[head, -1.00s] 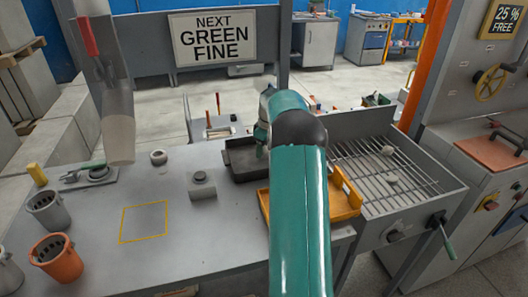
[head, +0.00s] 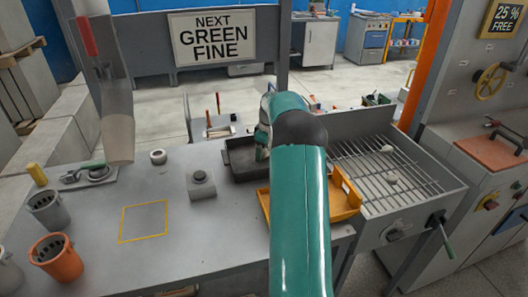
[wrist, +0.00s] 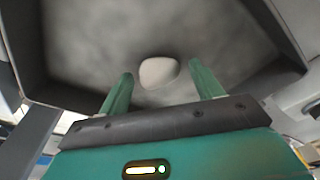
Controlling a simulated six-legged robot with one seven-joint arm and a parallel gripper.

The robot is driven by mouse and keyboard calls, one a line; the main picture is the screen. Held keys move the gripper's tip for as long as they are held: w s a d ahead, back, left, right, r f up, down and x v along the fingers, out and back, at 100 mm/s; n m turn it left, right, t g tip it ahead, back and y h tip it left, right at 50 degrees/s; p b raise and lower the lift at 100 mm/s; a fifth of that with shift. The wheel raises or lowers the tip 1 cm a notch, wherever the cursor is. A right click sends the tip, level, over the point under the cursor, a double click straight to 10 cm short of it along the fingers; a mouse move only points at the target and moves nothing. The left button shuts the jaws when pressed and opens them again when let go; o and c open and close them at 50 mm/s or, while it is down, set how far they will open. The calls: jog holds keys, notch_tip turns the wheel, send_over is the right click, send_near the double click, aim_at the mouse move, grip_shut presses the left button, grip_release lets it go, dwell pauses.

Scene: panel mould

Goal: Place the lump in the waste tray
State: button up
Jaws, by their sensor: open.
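A pale rounded lump (wrist: 158,72) lies on the floor of a dark grey tray (wrist: 50,92) in the wrist view. In the head view that dark tray (head: 238,176) sits at the table's back edge, and the lump in it is not visible. My gripper (wrist: 160,82) is open, its two green fingers apart on either side of the lump's near side, with visible gaps. In the head view my gripper (head: 262,150) reaches down into the tray's right part, mostly hidden by my arm.
A small grey block with a dark knob (head: 200,185) stands left of the dark tray. Cups (head: 55,258) stand front left; the yellow-outlined square (head: 143,222) is empty.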

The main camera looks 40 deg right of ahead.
notch_tip(320, 180, up, 12)
jog(key=s, duration=0.2)
jog(key=s+a+r, duration=0.2)
jog(key=a+r, duration=0.2)
jog(key=a, duration=0.5)
jog(key=s+a+r+m+t+h, duration=0.1)
jog(key=a+r, duration=0.3)
jog(key=a, duration=0.6)
jog(key=s+a+r, duration=0.2)
jog(key=a+r, duration=0.2)
jog(key=a, duration=0.5)
jog(key=s+a+f+m+t, duration=0.1)
jog(key=s+a+f, duration=0.2)
jog(key=s+a, duration=0.6)
jog(key=s+a+f+m+t, duration=0.1)
jog(key=s+a+f, duration=0.2)
jog(key=s+a, duration=0.5)
jog(key=shift+s+a+t+y, duration=0.3)
jog(key=shift+s+a+t, duration=0.1)
jog(key=shift+s, duration=0.85)
jog(key=c, duration=0.6)
jog(key=shift+s, duration=0.1)
jog(key=shift+c, duration=0.2)
